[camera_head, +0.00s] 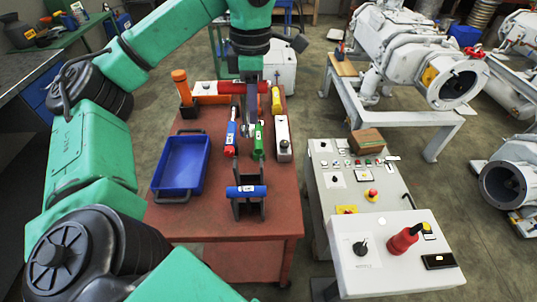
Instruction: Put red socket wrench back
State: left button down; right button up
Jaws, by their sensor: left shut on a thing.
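My left arm comes in from the left, and its gripper (245,98) points down over the back half of the red-brown work table (225,228). It is shut on the red socket wrench (230,88), whose red handle lies crosswise below the wrist. The lower part of the wrench is hard to make out among the tools behind it. A blue-handled tool (246,191) lies crosswise in a black holder at the table's front. My right gripper is not in view.
A blue tray (181,162) sits at the table's left. A control console (385,258) stands right; white pumps (400,45) stand behind.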

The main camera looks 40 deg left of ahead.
pick_arm(q)
jog(key=f+b, duration=0.4)
jog(key=f, duration=0.2)
jog(key=s+f+b, duration=0.1)
jog(key=f+b, duration=0.4)
jog(key=f, duration=0.1)
jog(key=s+f+b, duration=0.1)
jog(key=f+b, duration=0.3)
jog(key=f, duration=0.2)
jog(key=shift+f, duration=0.35)
jog(key=shift+w+f, duration=0.2)
jog(key=shift+f, duration=0.05)
jog(key=shift+f+b, duration=0.35)
jog(key=shift+f, duration=0.05)
jog(key=c, duration=0.6)
grip_release()
jog(key=shift+r, duration=0.1)
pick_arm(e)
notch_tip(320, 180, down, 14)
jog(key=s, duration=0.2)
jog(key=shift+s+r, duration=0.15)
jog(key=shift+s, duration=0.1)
pick_arm(q)
jog(key=shift+r, duration=0.1)
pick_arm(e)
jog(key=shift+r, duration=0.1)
